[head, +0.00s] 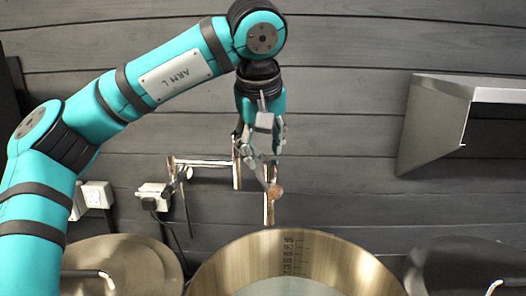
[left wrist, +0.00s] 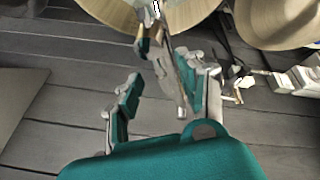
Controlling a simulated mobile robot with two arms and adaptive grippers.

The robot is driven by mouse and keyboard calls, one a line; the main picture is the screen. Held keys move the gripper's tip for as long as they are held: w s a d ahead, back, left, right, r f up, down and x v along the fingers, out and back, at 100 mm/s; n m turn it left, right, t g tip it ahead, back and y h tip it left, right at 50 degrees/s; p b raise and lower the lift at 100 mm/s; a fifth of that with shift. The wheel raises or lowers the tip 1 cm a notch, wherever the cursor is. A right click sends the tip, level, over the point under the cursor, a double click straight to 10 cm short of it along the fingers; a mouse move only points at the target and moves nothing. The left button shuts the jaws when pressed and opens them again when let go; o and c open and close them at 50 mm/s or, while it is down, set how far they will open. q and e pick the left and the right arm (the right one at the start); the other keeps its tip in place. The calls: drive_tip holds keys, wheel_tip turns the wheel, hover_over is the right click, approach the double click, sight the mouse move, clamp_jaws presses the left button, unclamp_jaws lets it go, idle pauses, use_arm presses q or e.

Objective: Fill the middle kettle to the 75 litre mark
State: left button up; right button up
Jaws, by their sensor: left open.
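The middle kettle (head: 225,262) stands open at the bottom centre of the head view. Its inner wall carries a litre scale (head: 289,255), the lowest readable mark looking like 75. A pale surface, apparently water (head: 280,287), lies a little below that mark. A metal filling tap (head: 204,162) reaches from the wall, its spout (head: 269,210) pointing down at the kettle's back rim. I see no clear stream. My left gripper (head: 264,160) is open at the tap's outer end. In the left wrist view, a metal tap part (left wrist: 170,82) lies between its fingers; contact is unclear. My right gripper is not in view.
Lidded kettles stand at left (head: 130,262) and right (head: 450,268), each lid with a handle. A metal shelf (head: 440,125) juts from the wall at right. White wall boxes (head: 97,194) with a cable sit behind my left arm. The wall between tap and shelf is clear.

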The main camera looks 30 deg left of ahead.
use_arm(q)
drive_tip(key=shift+x, duration=1.1)
drive_tip(key=shift+c, duration=0.8)
clamp_jaws()
